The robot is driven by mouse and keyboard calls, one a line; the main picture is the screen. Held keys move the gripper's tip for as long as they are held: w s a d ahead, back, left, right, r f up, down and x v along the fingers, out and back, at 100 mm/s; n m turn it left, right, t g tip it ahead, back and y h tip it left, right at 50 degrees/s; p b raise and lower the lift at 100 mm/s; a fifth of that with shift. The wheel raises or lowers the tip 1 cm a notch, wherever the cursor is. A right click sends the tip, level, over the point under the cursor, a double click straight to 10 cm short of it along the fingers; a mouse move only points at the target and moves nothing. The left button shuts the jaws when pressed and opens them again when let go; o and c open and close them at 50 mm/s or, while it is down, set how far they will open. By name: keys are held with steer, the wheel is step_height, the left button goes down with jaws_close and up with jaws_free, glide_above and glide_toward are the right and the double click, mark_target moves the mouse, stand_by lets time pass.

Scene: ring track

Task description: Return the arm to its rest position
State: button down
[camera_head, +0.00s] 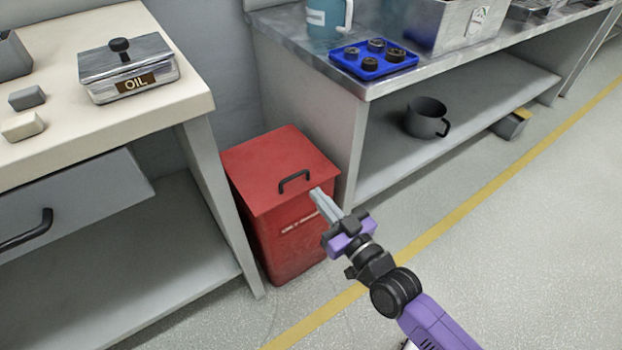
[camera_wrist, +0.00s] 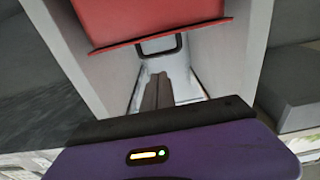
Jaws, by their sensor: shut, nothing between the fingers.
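My gripper (camera_head: 318,194) is at the end of my purple and black arm, which reaches in from the lower right in the head view. Its two grey fingers are together and hold nothing. The fingertips are in front of the red bin (camera_head: 290,240), close to the black handle (camera_head: 296,181) on its lid. I cannot tell whether they touch the bin. In the wrist view the closed fingers (camera_wrist: 157,92) point toward a dark handle (camera_wrist: 160,47) under a red panel (camera_wrist: 150,18).
A cream-topped table with an oil box (camera_head: 126,68) and a drawer (camera_head: 70,205) stands left. A metal bench (camera_head: 375,85) at the right carries a blue tray (camera_head: 346,62); a grey pot (camera_head: 427,117) sits on its lower shelf. The floor (camera_head: 520,220) right of my arm is clear.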

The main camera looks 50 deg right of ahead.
steer(key=shift+s+a+f, duration=0.25)
steer(key=shift+s+f, duration=0.25)
steer(key=shift+s, duration=0.3)
steer(key=s+a+r+n+g+y, duration=0.2)
steer(key=s+a+r+y, duration=0.1)
steer(key=s+a, duration=0.65)
steer(key=s+a+r+n+g+y, duration=0.1)
steer(key=s+a+r+y, duration=0.15)
steer(key=s+a, duration=0.75)
steer(key=s+d+r+p, duration=0.1)
steer(key=r+p, duration=1.5)
steer(key=s+d+r+p, duration=0.2)
steer(key=r+p, duration=1.3)
steer(key=r, duration=0.1)
steer(key=shift+p, duration=0.4)
